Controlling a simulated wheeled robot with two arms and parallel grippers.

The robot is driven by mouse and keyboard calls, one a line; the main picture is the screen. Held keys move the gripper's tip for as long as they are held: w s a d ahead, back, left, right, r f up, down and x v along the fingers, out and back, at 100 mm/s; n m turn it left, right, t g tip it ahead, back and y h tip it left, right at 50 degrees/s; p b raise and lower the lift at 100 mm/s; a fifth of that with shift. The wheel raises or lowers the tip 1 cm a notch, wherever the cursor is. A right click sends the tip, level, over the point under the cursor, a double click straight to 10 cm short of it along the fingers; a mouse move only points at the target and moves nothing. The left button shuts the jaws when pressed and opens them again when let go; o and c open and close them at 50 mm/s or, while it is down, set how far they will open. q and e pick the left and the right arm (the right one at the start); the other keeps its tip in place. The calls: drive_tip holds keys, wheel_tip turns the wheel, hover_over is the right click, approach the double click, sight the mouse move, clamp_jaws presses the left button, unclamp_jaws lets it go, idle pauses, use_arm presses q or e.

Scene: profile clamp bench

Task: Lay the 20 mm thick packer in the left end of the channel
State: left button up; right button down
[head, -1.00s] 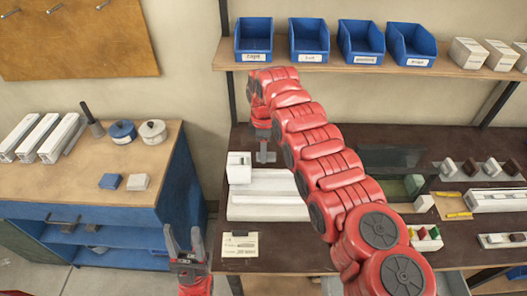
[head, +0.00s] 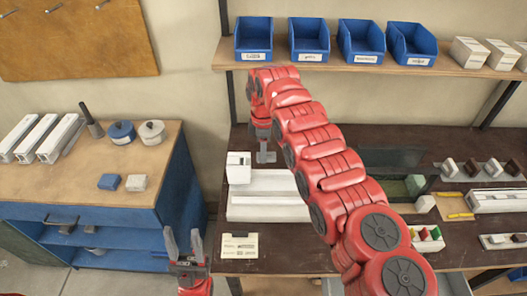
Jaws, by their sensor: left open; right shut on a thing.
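The white channel (head: 275,208) lies along the left part of the dark bench, and my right arm covers its right part. A white block (head: 239,168) stands at its left end. My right gripper (head: 265,157) points down just right of this block, at the back side of the channel's left end. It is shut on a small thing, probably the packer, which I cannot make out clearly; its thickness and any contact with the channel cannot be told. My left gripper (head: 184,241) is open and empty, in front of the gap between the side cabinet and the bench.
A printed card (head: 239,246) lies at the bench's front left. A shelf with blue bins (head: 309,40) hangs above. Small blocks and trays (head: 497,199) fill the bench's right side. The left cabinet (head: 90,190) carries white profiles, tins and two small blocks.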

drive_tip(key=shift+f, duration=0.15)
drive_tip(key=shift+f+b, duration=1)
drive_tip(key=shift+f, duration=0.4)
drive_tip(key=shift+f+b, duration=2.6)
drive_tip(key=shift+f, duration=0.65)
drive_tip(key=c, duration=0.5)
unclamp_jaws()
drive_tip(key=shift+r, duration=0.15)
